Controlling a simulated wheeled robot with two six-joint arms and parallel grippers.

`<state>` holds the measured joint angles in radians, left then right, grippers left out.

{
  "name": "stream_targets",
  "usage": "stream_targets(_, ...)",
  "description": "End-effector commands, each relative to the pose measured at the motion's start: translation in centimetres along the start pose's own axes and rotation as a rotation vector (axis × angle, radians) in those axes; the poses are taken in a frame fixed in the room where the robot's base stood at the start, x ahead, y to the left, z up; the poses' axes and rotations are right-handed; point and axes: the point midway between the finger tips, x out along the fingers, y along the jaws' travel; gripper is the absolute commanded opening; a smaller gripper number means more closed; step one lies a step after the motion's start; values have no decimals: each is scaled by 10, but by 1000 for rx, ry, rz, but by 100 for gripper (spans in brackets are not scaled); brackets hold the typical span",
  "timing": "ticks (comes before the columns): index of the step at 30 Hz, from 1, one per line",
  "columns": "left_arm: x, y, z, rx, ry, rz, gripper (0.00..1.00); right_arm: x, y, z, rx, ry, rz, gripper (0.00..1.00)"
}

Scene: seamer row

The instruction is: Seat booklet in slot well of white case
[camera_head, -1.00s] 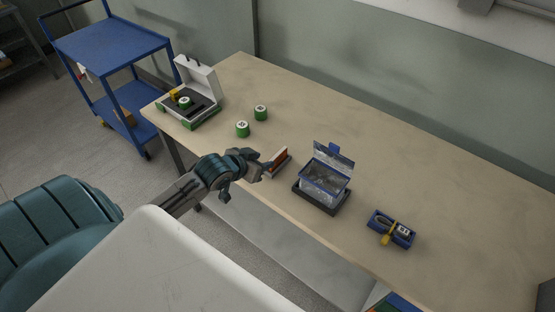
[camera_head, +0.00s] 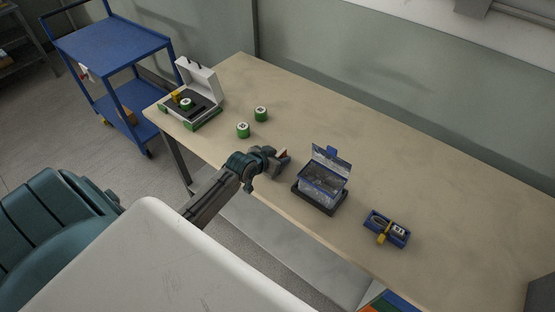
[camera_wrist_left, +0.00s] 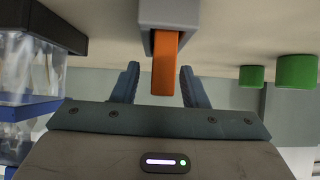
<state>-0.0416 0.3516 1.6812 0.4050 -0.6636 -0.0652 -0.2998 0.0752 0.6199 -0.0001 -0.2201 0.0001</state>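The white case (camera_head: 204,80) stands open at the table's far left end, its lid raised. Its dark insert (camera_head: 207,105) holds a yellow piece and a green-and-white round piece; I cannot make out the slot well. The orange-red booklet (camera_head: 284,153) stands on edge in a small grey holder, mostly hidden by my left gripper (camera_head: 272,164). In the left wrist view the booklet (camera_wrist_left: 165,62) sticks out of the grey holder (camera_wrist_left: 173,12). My left gripper (camera_wrist_left: 159,70) is open, its fingers on either side of the booklet's end with gaps. My right gripper is not in view.
A clear blue-trimmed box (camera_head: 322,186) with raised lid stands close right of the holder. A blue tray (camera_head: 387,229) lies further right. The table's back is clear.

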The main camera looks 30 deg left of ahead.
Motion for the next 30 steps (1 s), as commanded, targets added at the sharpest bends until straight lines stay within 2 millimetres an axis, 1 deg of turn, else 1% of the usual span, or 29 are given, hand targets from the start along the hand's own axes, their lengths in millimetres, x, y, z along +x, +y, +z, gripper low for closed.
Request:
stream_targets(5, 0, 0, 0, 0, 0, 0, 40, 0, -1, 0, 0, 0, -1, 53)
stream_targets(6, 0, 0, 0, 0, 0, 0, 38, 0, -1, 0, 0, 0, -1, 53)
stream_targets(12, 0, 0, 0, 0, 0, 0, 0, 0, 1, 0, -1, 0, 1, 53)
stream_targets(23, 0, 0, -1, 0, 1, 0, 0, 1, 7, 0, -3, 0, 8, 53)
stream_targets(26, -2, 0, -4, 0, 3, 0, 0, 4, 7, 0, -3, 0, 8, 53)
stream_targets(30, -9, 0, -15, 2, 4, 0, 0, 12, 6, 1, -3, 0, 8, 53)
